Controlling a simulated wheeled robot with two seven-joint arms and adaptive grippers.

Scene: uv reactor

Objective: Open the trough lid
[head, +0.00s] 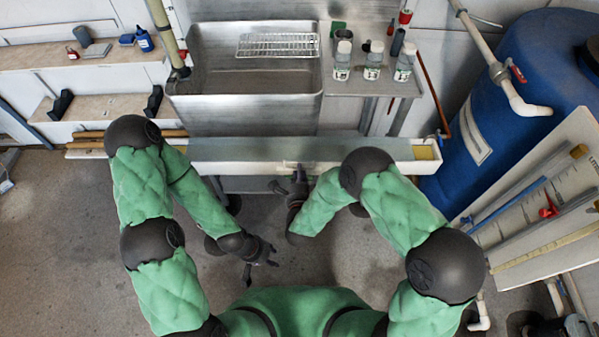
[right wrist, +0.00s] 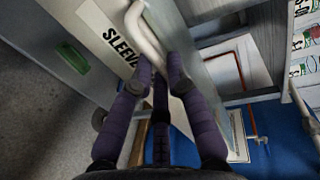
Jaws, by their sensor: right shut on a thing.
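The trough (head: 250,168) is long, narrow and white, and runs across the middle of the head view. Its long grey lid (head: 260,149) covers most of the top; a yellowish inside shows at the right end. My right gripper (head: 299,170) is at the trough's front side, near the middle. In the right wrist view, its purple fingers (right wrist: 160,78) are closed around a pale bar handle (right wrist: 147,32) beside a "SLEEVE" label. How far the lid is tilted is hard to tell. My left gripper (head: 262,266) is open and empty over the floor, apart from the trough.
Behind the trough stand a metal sink (head: 255,108) and a side shelf with several bottles (head: 372,62). A blue barrel (head: 490,115) stands at the right, with a tool board (head: 545,205) in front of it. The floor to the left is clear.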

